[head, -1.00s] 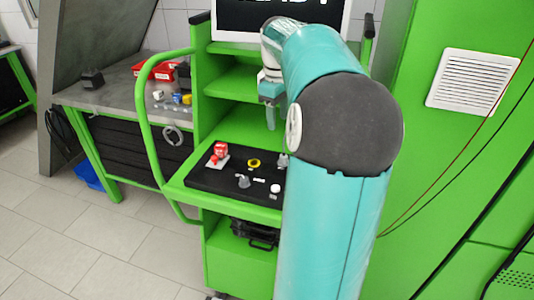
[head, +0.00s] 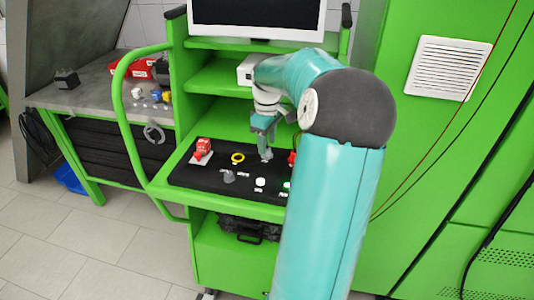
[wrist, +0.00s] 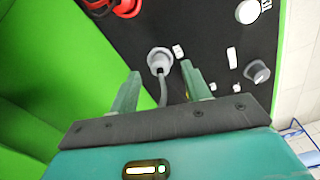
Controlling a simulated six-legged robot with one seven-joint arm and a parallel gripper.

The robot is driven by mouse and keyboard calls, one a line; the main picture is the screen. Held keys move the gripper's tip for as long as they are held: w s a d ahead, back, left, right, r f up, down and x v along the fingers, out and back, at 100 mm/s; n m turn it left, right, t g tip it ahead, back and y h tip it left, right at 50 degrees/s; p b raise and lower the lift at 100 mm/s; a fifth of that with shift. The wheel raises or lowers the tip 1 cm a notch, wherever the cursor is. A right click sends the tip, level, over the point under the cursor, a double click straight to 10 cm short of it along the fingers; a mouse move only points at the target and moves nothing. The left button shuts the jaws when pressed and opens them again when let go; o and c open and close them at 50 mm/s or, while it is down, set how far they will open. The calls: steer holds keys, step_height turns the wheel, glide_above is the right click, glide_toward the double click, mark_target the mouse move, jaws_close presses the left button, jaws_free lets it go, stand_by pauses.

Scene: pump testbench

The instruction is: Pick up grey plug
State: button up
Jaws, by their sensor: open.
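A grey plug (wrist: 160,61) with a grey cable stands on the black board, just beyond and between my fingertips in the wrist view. In the head view it shows as a small grey shape (head: 266,154) right below my gripper (head: 264,132). My gripper (wrist: 161,74) is open, with one finger on each side of the cable. The fingers do not appear to touch the plug. A second grey part (wrist: 257,72) sits off to the right in the wrist view and shows at the board's front in the head view (head: 228,177).
The black board (head: 205,180) lies on a green shelf. It also carries a red part (head: 203,147), a yellow ring (head: 238,158), a white round part (head: 260,183) and another red part (head: 292,158) beside my arm. A monitor (head: 258,14) stands above. A green curved rail (head: 118,110) is at the left.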

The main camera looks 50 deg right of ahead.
steer(key=shift+f, duration=0.9)
steer(key=c, duration=0.9)
steer(key=shift+r, duration=0.5)
step_height(320, 180, up, 2)
steer(key=shift+r, duration=0.1)
steer(key=w+a+r, duration=0.1)
steer(key=a+r, duration=0.2)
steer(key=a, duration=0.1)
steer(key=w+a+r, duration=0.1)
steer(key=a+r, duration=0.2)
steer(key=a, duration=0.2)
steer(key=w+a+r, duration=0.2)
steer(key=a+r, duration=0.1)
steer(key=a, duration=0.1)
steer(key=shift+a+r, duration=0.25)
steer(key=shift+r, duration=0.15)
